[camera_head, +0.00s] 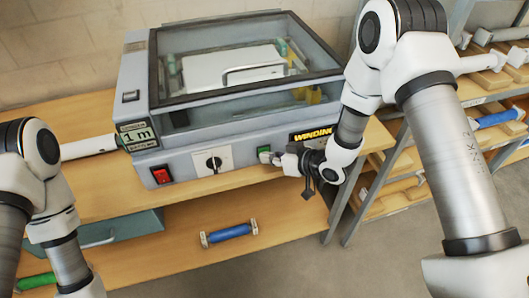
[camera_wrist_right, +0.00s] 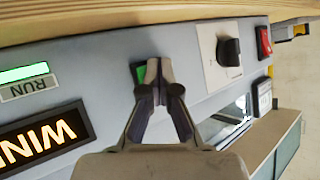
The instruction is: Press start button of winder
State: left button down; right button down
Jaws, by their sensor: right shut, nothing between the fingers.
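The winder (camera_head: 215,100) is a grey machine with a clear lid on the wooden table. A green button (camera_head: 264,150) is on its front panel, left of the lit WINDING sign (camera_head: 311,135). My right gripper (camera_head: 276,158) is shut and empty at the front panel, just right of the green button. In the right wrist view, the shut fingertips (camera_wrist_right: 153,70) overlap part of the green button (camera_wrist_right: 139,74). I cannot tell whether they touch it. A green RUN light (camera_wrist_right: 24,73) is lit. My left gripper is outside the views.
A red switch (camera_head: 161,175) and a black knob (camera_head: 214,162) are on the same panel. A display (camera_head: 137,136) reads 1 m. A blue roll (camera_head: 229,233) lies on the lower shelf. A rack with rolls (camera_head: 495,118) stands at the right.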

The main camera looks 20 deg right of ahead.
dwell(0.3)
jog(key=shift+s, duration=0.8)
jog(key=s, duration=0.5)
jog(key=shift+d, duration=0.1)
dwell(0.5)
jog(key=s+d+f+m+g+h+b, duration=0.25)
jog(key=s+f+g+h, duration=0.2)
jog(key=s+f, duration=1.05)
jog(key=s+d+f+m+g+h, duration=0.3)
jog(key=s+d+f+g, duration=0.1)
jog(key=s, duration=0.6)
jog(key=d+g, duration=0.1)
jog(key=d, duration=0.1)
jog(key=shift+d, duration=0.35)
